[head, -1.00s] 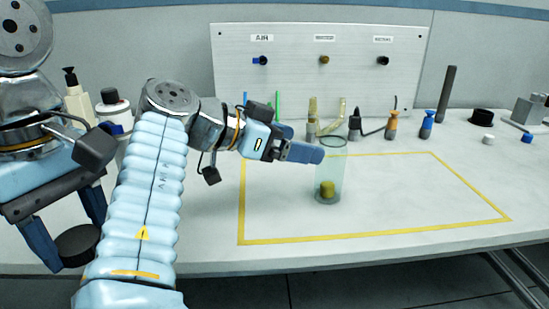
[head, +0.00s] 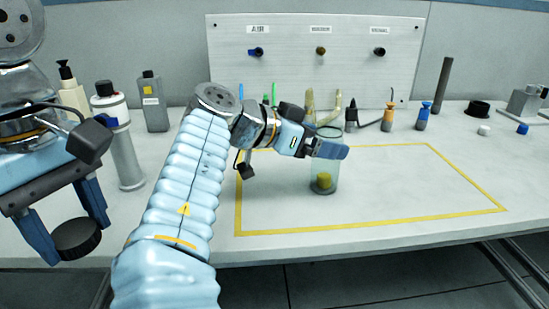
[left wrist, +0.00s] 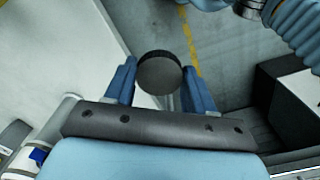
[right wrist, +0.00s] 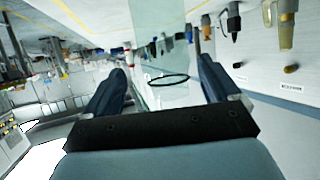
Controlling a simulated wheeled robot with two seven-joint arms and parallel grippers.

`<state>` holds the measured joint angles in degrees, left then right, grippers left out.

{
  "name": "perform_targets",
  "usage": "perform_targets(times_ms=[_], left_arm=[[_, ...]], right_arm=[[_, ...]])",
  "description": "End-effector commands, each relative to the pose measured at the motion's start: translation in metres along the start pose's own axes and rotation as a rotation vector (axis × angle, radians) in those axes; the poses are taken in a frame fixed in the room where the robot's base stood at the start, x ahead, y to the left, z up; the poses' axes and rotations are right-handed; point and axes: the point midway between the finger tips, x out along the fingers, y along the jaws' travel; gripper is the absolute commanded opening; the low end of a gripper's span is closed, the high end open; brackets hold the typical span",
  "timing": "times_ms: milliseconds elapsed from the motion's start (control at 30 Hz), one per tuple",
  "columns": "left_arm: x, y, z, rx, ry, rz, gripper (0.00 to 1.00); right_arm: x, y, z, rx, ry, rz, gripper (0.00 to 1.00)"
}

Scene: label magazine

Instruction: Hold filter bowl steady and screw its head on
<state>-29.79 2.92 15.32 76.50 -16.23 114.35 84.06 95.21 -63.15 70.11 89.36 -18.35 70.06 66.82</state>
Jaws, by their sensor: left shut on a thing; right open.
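The clear filter bowl (head: 323,188) stands upright on the table, with a yellowish piece inside its base. It also shows in the right wrist view (right wrist: 172,95) between spread fingers, with a dark ring at its rim. My right gripper (head: 325,150) is open at the bowl's upper part; one blue finger crosses in front of it in the head view. I cannot tell whether the fingers touch it. My left gripper (left wrist: 160,85) is shut on a round black head (left wrist: 158,72), apart from the bowl at the left; the head also shows in the head view (head: 76,240).
A yellow outline (head: 370,220) marks the work area around the bowl, mostly clear to its right. Several small tools (head: 388,118) stand behind it before a grey panel (head: 290,70). Bottles (head: 152,103) stand at the left; a black ring-like part (head: 478,109) lies far right.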

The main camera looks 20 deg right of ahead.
Motion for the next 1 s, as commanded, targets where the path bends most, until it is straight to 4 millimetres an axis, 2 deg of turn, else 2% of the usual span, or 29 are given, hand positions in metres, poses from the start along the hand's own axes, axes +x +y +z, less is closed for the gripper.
perform_targets(times_ms=[233,500,600,933,967,1000], left_arm=[[-0.002,0.000,0.000,0.000,0.000,0.000,0.27],[-0.007,0.000,0.000,0.000,0.000,0.000,0.27],[-0.007,0.000,0.000,0.000,0.000,0.000,0.27],[-0.007,0.000,0.000,0.000,0.000,0.000,0.27],[-0.007,0.000,0.000,0.000,0.000,0.000,0.27],[-0.007,0.000,0.000,0.000,0.000,0.000,0.27]], right_arm=[[0.006,-0.001,0.000,0.000,-0.001,0.002,0.89],[0.044,-0.007,0.001,0.000,-0.001,0.002,0.89],[0.050,-0.007,0.001,0.001,0.000,0.000,0.89],[0.052,-0.007,0.001,0.001,0.000,0.000,0.89],[0.052,-0.007,0.001,0.001,0.001,0.000,0.88],[0.052,-0.007,0.001,0.001,0.001,0.000,0.82]])
